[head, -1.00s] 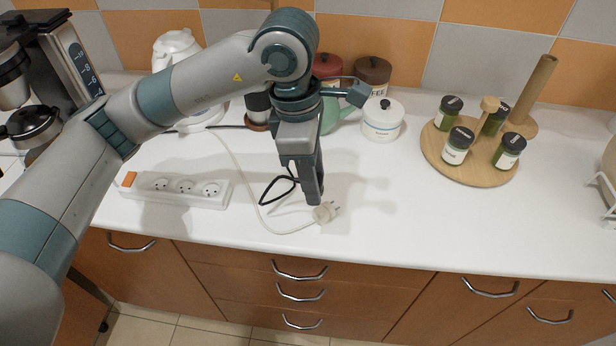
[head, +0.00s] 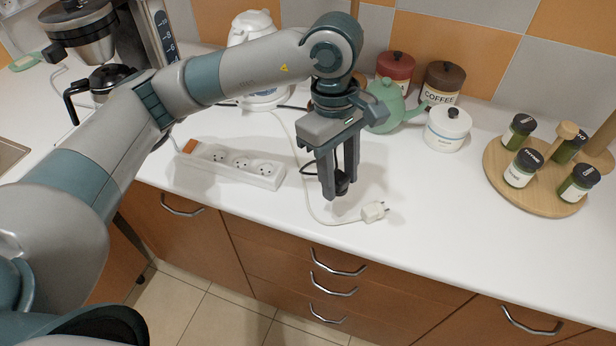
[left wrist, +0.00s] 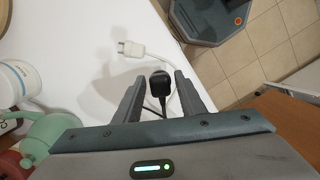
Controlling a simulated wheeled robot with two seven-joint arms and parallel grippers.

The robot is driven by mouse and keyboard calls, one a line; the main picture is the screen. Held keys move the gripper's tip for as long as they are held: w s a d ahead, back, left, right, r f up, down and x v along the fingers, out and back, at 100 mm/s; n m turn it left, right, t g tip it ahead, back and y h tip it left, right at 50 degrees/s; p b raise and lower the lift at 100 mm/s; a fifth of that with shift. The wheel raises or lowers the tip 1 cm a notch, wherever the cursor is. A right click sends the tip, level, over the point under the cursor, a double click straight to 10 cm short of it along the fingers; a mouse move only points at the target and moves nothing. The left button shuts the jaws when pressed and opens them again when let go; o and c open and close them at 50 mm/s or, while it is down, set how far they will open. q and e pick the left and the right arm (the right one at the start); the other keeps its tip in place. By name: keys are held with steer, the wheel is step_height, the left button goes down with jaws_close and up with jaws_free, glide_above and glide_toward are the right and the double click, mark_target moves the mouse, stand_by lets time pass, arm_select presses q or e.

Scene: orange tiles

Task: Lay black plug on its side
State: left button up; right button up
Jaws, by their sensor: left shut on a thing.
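My left gripper (head: 341,188) points down over the white counter (head: 440,225), near its front edge. It is shut on the black plug (head: 342,181), which sits between the two fingertips. In the left wrist view the black plug (left wrist: 160,84) shows between the fingers (left wrist: 158,92), with its black cable running back under the gripper. The fingers partly hide the plug in the head view. I cannot tell whether it touches the counter. My right gripper is in neither view.
A white plug (head: 374,211) with its cord lies just right of the gripper. A white power strip (head: 232,165) lies to the left. Behind stand a green teapot (head: 393,112), a white canister (head: 447,128) and a wooden spice stand (head: 505,183). Counter at front right is clear.

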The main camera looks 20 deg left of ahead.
arm_select(q)
steer(key=a+f+m, duration=0.1)
steer(key=a+m, duration=0.2)
steer(key=s+a+f+m+y, duration=0.1)
steer(key=a+f+m, duration=0.1)
steer(key=a+m, duration=0.2)
steer(key=a+f+m+g, duration=0.1)
steer(key=a+f+m, duration=0.1)
steer(key=a+m, duration=0.1)
steer(key=shift+s+a+m, duration=0.25)
steer(key=shift+a+m, duration=0.15)
steer(key=shift+s+a+f+m+y, duration=0.1)
steer(key=shift+a+f+m+y, duration=0.05)
steer(key=shift+a+m, duration=0.2)
steer(key=shift+s+a+f+m+y, duration=0.1)
steer(key=shift+a+m+y, duration=0.05)
steer(key=shift+a+m, duration=0.2)
